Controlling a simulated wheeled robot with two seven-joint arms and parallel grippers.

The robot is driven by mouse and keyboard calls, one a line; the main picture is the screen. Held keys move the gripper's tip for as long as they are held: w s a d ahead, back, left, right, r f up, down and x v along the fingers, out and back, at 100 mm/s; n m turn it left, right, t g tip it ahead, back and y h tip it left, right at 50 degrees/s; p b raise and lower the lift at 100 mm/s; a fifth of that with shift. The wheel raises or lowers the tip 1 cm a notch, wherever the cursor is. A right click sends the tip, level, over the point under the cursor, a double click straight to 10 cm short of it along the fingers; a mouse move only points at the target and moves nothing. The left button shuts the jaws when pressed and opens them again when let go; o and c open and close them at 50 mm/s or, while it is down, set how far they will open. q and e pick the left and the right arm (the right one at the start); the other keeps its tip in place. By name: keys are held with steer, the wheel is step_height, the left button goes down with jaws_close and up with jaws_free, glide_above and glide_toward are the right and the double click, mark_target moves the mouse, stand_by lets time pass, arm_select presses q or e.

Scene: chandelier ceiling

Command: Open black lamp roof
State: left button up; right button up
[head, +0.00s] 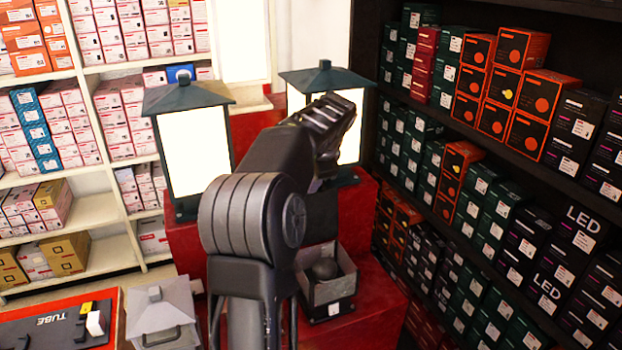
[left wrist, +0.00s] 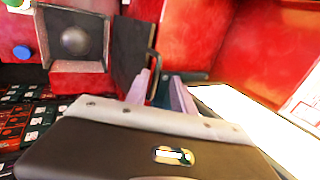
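Two dark lamps with lit white panels and sloped roofs stand on the red display: the left lamp (head: 187,135) and the right lamp (head: 297,84). Both roofs are down. My arm crosses in front of the right lamp and hides much of it. My left gripper (left wrist: 165,82) shows in the left wrist view with its two pinkish fingers apart. Dark teal material shows between and beside them, and I cannot tell whether they touch it. A bright lit panel (left wrist: 262,130) lies to their right. My right gripper is not in view.
A grey lamp (head: 162,318) stands at the lower left, beside a tray marked TUBE (head: 40,330). An open grey box (head: 327,290) with a dark ball sits below the right lamp. Shelves of boxes line the left and right (head: 500,190).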

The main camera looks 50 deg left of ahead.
arm_select(q)
steer(key=shift+d, duration=0.1)
steer(key=shift+d+r, duration=0.1)
steer(key=shift+r, duration=0.1)
steer(key=b+v, duration=0.1)
steer(key=v, duration=0.6)
steer(key=shift+s+r, duration=0.1)
steer(key=shift+r, duration=0.05)
